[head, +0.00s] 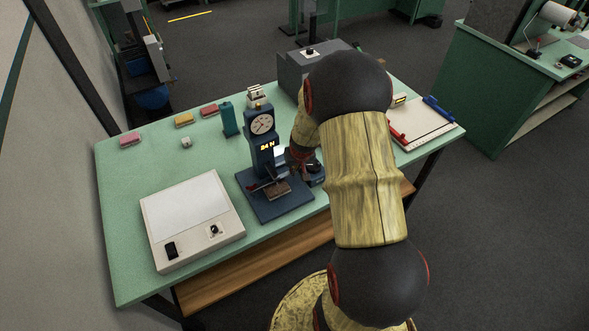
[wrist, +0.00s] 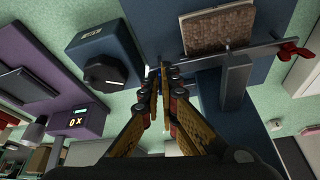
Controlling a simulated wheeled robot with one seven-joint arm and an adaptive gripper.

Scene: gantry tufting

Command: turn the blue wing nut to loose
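A blue test stand (head: 280,203) with a round dial (head: 262,124) and a lit display stands on the green table. In the wrist view a thin metal bar (wrist: 245,48) crosses the stand below a brown pad (wrist: 217,29). A red wing nut (wrist: 293,52) is at the bar's right end. My gripper (wrist: 160,78) is at the bar's left end, its fingers close together. A small sliver of the blue wing nut (wrist: 154,76) shows at the fingertips; the fingers hide most of it. In the head view my arm hides the fingertips.
A dark blue box with a black knob (wrist: 106,75) is left of the fingers in the wrist view. A white-topped light box (head: 190,215) stands left of the stand. A grey box (head: 305,65) and a clipboard (head: 418,122) are behind and right.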

